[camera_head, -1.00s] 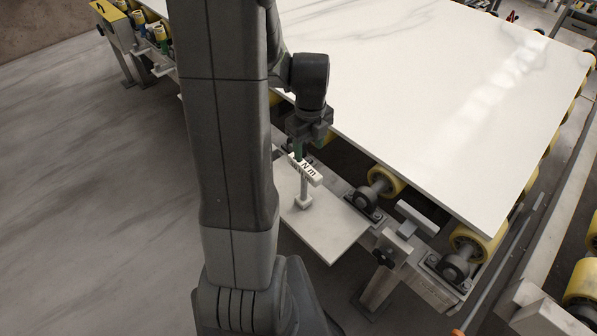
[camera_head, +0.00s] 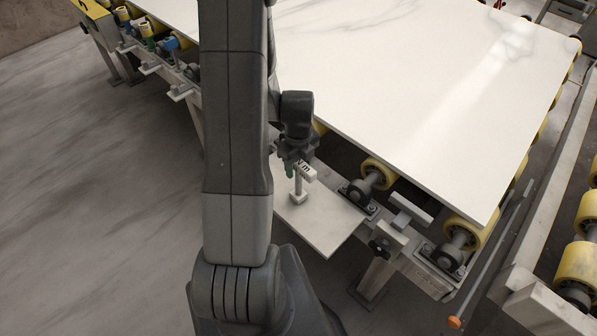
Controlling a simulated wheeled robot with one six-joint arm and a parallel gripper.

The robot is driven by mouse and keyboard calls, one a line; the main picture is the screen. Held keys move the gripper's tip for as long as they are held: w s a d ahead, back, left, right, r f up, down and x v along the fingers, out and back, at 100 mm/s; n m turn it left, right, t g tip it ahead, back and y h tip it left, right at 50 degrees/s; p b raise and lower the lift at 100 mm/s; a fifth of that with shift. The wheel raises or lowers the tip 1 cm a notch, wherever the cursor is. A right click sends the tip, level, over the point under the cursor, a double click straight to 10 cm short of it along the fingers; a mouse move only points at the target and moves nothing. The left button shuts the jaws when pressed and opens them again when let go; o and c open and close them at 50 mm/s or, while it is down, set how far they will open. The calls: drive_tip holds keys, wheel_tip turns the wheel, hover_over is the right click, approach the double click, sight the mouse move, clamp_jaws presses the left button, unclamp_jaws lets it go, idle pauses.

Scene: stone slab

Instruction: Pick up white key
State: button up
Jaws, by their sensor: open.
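The white key (camera_head: 299,187) is T-shaped, with dark lettering on its crossbar. It stands upright on a pale shelf (camera_head: 325,231) beside the roller frame. The gripper is open. The gripper hides part of the crossbar, and I cannot tell whether the fingers touch it.
A large white stone slab (camera_head: 420,85) lies on yellow rollers (camera_head: 378,173) just behind the key. A metal T-shaped clamp (camera_head: 408,210) stands to the right of the shelf. Several coloured tools (camera_head: 150,30) hang along the frame at upper left.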

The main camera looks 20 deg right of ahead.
drive_tip(key=shift+f, duration=0.5)
drive_tip(key=shift+c, duration=0.2)
drive_tip(key=c, duration=1.1)
clamp_jaws()
drive_tip(key=shift+r, duration=0.15)
